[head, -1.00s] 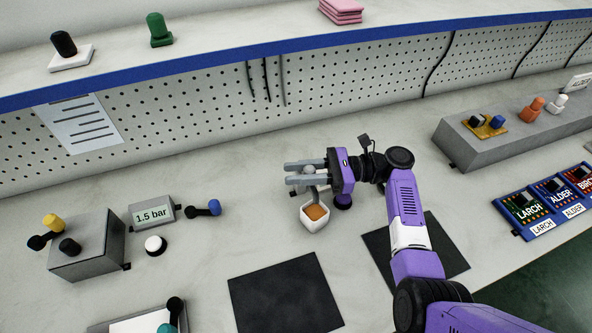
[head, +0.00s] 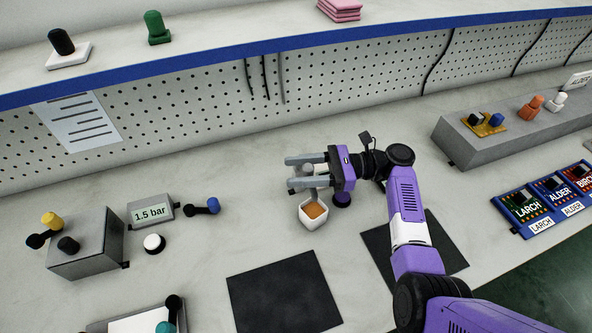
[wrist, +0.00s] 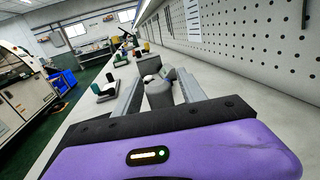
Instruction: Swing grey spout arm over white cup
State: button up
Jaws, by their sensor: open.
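The white cup (head: 313,222) stands on the bench just below my gripper in the head view, with brown-orange contents. My gripper (head: 291,172) is open, its two fingers pointing left. The grey spout arm (head: 310,182) shows partly between the fingers and reaches down to the far edge of the cup opening. The fingers and gripper body hide some of it. In the wrist view, a grey rounded part (wrist: 160,93) sits between my open fingers (wrist: 159,76). I cannot tell whether either finger touches it.
A dark mat (head: 284,293) lies in front of the cup; another lies under my arm. At left are a grey box with knobs (head: 84,245), a 1.5 bar display (head: 151,213) and a blue-tipped lever (head: 212,206). A pegboard wall (head: 200,120) stands behind.

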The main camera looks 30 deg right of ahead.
jog(key=b+v, duration=0.1)
jog(key=v, duration=0.6)
jog(key=shift+d, duration=0.1)
